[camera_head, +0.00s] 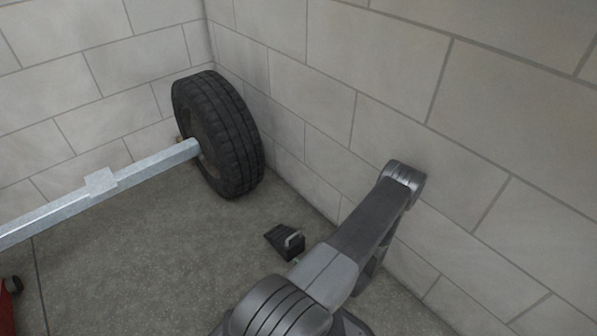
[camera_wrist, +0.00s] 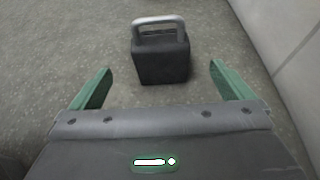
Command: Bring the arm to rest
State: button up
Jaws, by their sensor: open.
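My gripper (camera_wrist: 160,88) shows in the wrist view with its two green fingers spread wide and nothing between them. A black wheel chock (camera_wrist: 162,62) with a grey metal handle stands on the floor just beyond the fingertips, apart from them. In the head view the chock (camera_head: 287,242) sits on the floor left of my arm, which is folded over at the right. My gripper is mostly hidden behind my arm there.
A black tyre (camera_head: 218,134) stands near the wall corner on a galvanised axle beam (camera_head: 100,188) running to the left. A block wall (camera_head: 480,110) rises close beside my arm. A red object (camera_head: 8,300) shows at the left edge. Floor (camera_head: 150,260) left of the chock is clear.

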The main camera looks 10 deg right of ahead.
aim_at(295, 242)
jog(key=b+x, duration=0.4)
jog(key=x, duration=0.8)
jog(key=shift+a+f, duration=0.1)
jog(key=shift+w+a+f, duration=0.1)
jog(key=shift+w+a, duration=0.15)
jog(key=shift+w, duration=0.25)
